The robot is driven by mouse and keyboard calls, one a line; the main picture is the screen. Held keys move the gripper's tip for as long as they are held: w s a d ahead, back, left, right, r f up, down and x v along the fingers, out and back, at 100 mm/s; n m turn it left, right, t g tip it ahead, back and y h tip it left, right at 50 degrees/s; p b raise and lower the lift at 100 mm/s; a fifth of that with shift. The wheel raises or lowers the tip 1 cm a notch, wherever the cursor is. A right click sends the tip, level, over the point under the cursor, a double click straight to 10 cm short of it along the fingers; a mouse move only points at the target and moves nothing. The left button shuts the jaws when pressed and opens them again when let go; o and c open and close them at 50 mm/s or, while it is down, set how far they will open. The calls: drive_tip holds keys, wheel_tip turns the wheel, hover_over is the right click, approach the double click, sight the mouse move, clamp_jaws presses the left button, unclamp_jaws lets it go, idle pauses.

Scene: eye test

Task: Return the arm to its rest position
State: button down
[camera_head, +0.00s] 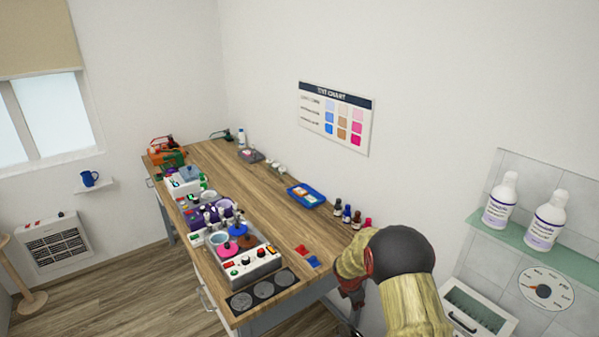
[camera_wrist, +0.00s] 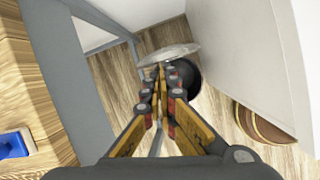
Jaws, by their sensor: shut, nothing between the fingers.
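My arm shows at the lower right of the head view, bent near the right front end of the long wooden workbench (camera_head: 285,232). My gripper (camera_wrist: 163,72) points down past the bench edge in the wrist view, over the floor. Its two fingers are together with nothing held. In the head view my arm hides most of the gripper.
The bench holds a white device (camera_head: 248,262), a blue tray (camera_head: 305,195) and several small bottles (camera_head: 347,214). A shelf (camera_head: 545,250) with two white bottles (camera_head: 545,221) is on the right wall. In the wrist view a blue object (camera_wrist: 14,144) lies on the bench.

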drive_tip(key=s+r+m+b, duration=0.1)
drive_tip(key=s+r+m, duration=0.4)
drive_tip(key=r, duration=0.5)
drive_tip(key=s+r+m+t+y+b, duration=0.1)
drive_tip(key=s+r+m, duration=0.2)
drive_tip(key=s+r, duration=0.55)
drive_tip(key=s+r+m+b, duration=0.1)
drive_tip(key=s+r+m, duration=0.3)
drive_tip(key=r, duration=0.7)
drive_tip(key=s+a+r+m+t+y+b, duration=0.1)
drive_tip(key=s+m, duration=0.4)
drive_tip(key=s, duration=0.7)
drive_tip(key=s+a+r+m+t+y+b, duration=0.1)
drive_tip(key=s+r+m, duration=0.3)
drive_tip(key=s, duration=0.9)
drive_tip(key=shift+s+a+m, duration=0.3)
drive_tip(key=shift+a+m, duration=0.05)
drive_tip(key=shift+m, duration=0.05)
